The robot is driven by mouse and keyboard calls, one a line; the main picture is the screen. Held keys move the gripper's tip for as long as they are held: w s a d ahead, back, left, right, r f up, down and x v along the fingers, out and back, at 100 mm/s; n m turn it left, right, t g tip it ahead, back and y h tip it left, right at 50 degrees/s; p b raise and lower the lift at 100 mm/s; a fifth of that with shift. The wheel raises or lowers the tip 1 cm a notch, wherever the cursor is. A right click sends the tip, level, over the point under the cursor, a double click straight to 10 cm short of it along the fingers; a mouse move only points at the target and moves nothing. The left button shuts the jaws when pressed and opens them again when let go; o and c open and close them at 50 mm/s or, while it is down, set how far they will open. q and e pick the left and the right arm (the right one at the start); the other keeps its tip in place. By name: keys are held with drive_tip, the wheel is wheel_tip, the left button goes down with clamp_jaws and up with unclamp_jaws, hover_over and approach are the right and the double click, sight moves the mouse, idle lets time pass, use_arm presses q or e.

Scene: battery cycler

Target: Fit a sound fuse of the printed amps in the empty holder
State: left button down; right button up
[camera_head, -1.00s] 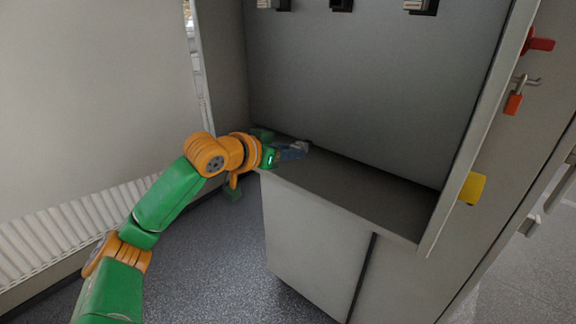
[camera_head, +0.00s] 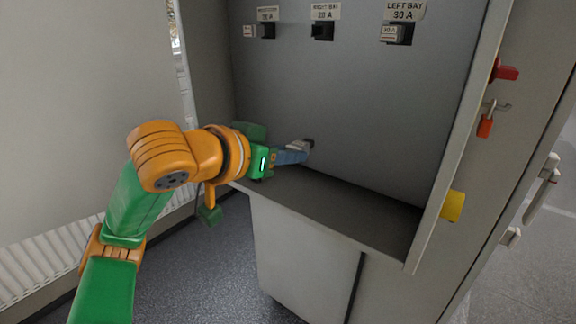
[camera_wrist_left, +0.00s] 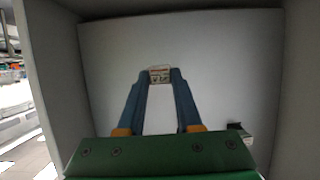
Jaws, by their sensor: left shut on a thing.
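My left gripper (camera_head: 299,147) (camera_wrist_left: 160,74) is shut on a small pale fuse (camera_wrist_left: 160,76) with dark print, too blurred to read. It holds the fuse above the shelf inside the cabinet, apart from the wall holders. The empty black holder (camera_head: 322,32) is in the middle of the back wall, under a label (camera_head: 326,12) that reads "RIGHT BAY 20 A". To its right, a filled holder (camera_head: 397,33) bears a fuse marked 30 A under "LEFT BAY 30 A". To its left is another filled holder (camera_head: 259,31); its label is hard to read. My right gripper is out of view.
The grey shelf (camera_head: 350,205) looks bare. The cabinet's right side bears a red handle (camera_head: 505,71), a red padlock (camera_head: 485,127) and a yellow part (camera_head: 453,206). A dark block (camera_wrist_left: 239,131) shows at lower right in the wrist view, partly hidden.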

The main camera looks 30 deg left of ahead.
use_arm(q)
drive_tip(key=w+a+r+p, duration=0.2)
drive_tip(key=a+r+p, duration=0.15)
drive_tip(key=r, duration=0.65)
drive_tip(key=w+a+r+p, duration=0.15)
drive_tip(key=r+p, duration=0.25)
drive_tip(key=r, duration=0.5)
drive_tip(key=w+p, duration=0.1)
drive_tip(key=w, duration=0.1)
drive_tip(key=w+p, duration=0.1)
drive_tip(key=w, duration=0.2)
drive_tip(key=shift+w+d+p, duration=0.2)
drive_tip(key=shift+w+p, duration=0.15)
drive_tip(key=shift+w+d, duration=0.1)
drive_tip(key=shift+w, duration=1.45)
idle(1.1)
drive_tip(key=c, duration=0.5)
unclamp_jaws()
drive_tip(key=shift+s, duration=0.1)
drive_tip(key=shift+s, duration=0.1)
